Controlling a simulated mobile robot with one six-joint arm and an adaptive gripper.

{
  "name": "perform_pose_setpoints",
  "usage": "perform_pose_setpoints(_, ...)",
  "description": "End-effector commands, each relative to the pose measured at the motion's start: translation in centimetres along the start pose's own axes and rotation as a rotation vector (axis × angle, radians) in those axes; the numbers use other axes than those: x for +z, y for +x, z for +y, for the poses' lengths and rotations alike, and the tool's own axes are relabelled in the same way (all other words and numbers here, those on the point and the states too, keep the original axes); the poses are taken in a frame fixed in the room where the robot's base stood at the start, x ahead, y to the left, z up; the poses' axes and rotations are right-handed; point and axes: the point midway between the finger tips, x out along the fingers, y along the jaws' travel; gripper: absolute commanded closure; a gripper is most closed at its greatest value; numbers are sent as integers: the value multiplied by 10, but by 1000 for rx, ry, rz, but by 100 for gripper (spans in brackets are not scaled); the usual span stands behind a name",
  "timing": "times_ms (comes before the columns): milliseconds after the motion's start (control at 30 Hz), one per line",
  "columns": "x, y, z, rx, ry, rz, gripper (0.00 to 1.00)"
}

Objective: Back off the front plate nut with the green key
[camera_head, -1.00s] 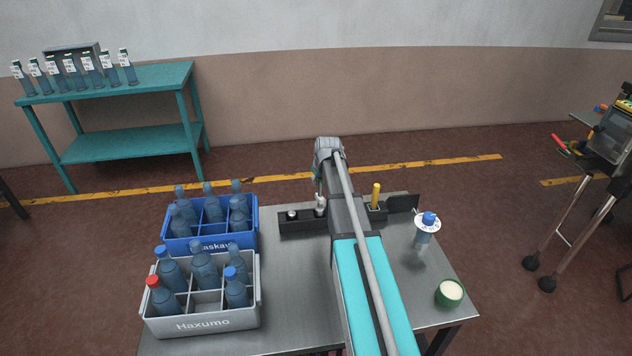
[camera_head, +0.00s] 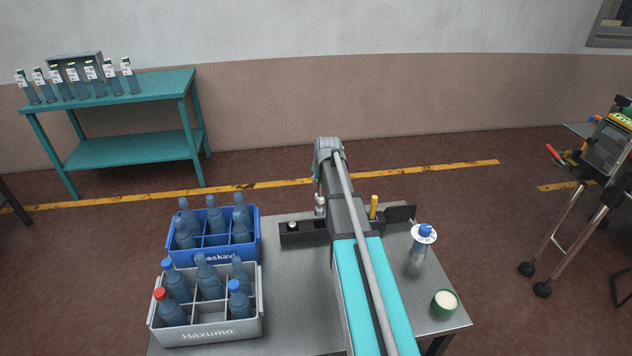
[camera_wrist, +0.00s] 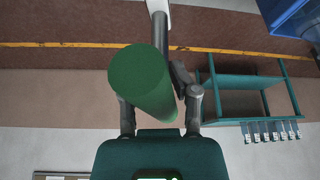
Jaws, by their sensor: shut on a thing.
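The green key shows in the wrist view as a thick round green handle (camera_wrist: 138,80) with a grey shaft (camera_wrist: 160,35) running to a pale end piece. My gripper (camera_wrist: 152,90) is shut around the handle. In the head view my arm hides most of the gripper. A slim pale tool end (camera_head: 320,206) shows below it, at the back edge of a dark plate (camera_head: 304,233); I cannot tell whether it touches. A small light nut-like knob (camera_head: 292,226) stands on the plate's left part. Anything behind the arm is hidden.
A yellow-handled key (camera_head: 373,207) stands in a dark holder right of my arm. A blue crate (camera_head: 233,257) and grey crate (camera_head: 208,334) of bottles fill the table's left side.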

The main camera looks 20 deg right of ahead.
Motion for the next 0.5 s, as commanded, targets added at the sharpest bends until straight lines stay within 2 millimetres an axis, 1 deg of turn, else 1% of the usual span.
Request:
perform_pose_setpoints(367,0,0,0,0,0,0,100)
perform_pose_setpoints(500,-2,-4,0,0,0,0,100)
